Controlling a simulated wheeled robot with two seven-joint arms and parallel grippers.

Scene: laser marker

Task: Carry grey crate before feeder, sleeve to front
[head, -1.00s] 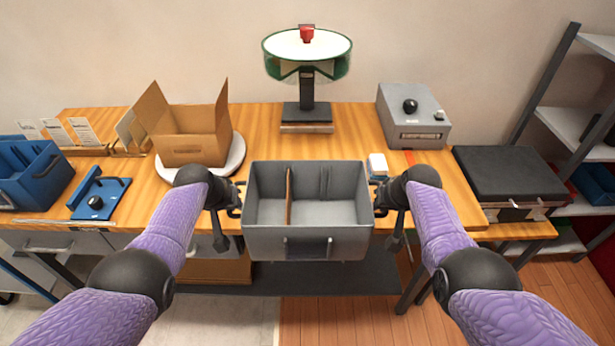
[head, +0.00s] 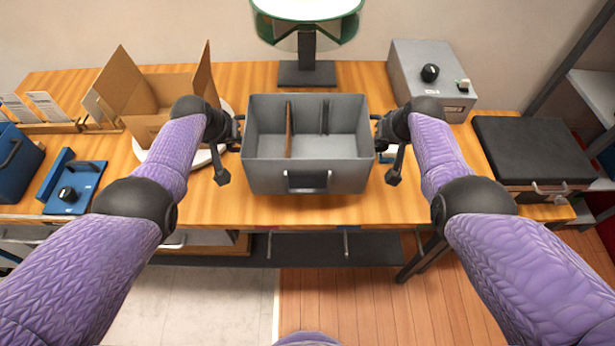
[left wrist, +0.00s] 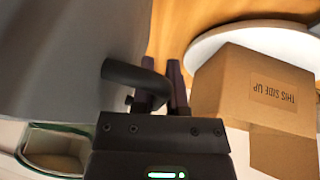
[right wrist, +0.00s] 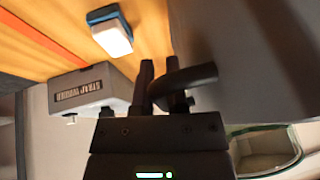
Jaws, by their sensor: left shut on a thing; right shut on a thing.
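The grey crate (head: 262,172), open on top with a brown divider, is upright between my grippers, over the front middle of the table. I cannot tell for sure whether its base touches the wood. A dark framed sleeve (head: 307,181) is on the wall facing me. My left gripper (head: 239,133) is shut on the crate's left side handle (left wrist: 135,75); my right gripper (head: 379,133) is shut on the right one (right wrist: 185,82). A green-rimmed round machine (head: 308,40) on a dark stand, possibly the feeder, is directly behind the crate, its top cut off.
A cardboard box (head: 145,128) stands on a white disc close to my left gripper. A grey strap winder (head: 425,75) is at the back right. A blue fixture (head: 72,188) and blue bin (head: 15,160) are left; a black-topped case (head: 530,150) is right. Bare wood lies before the crate.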

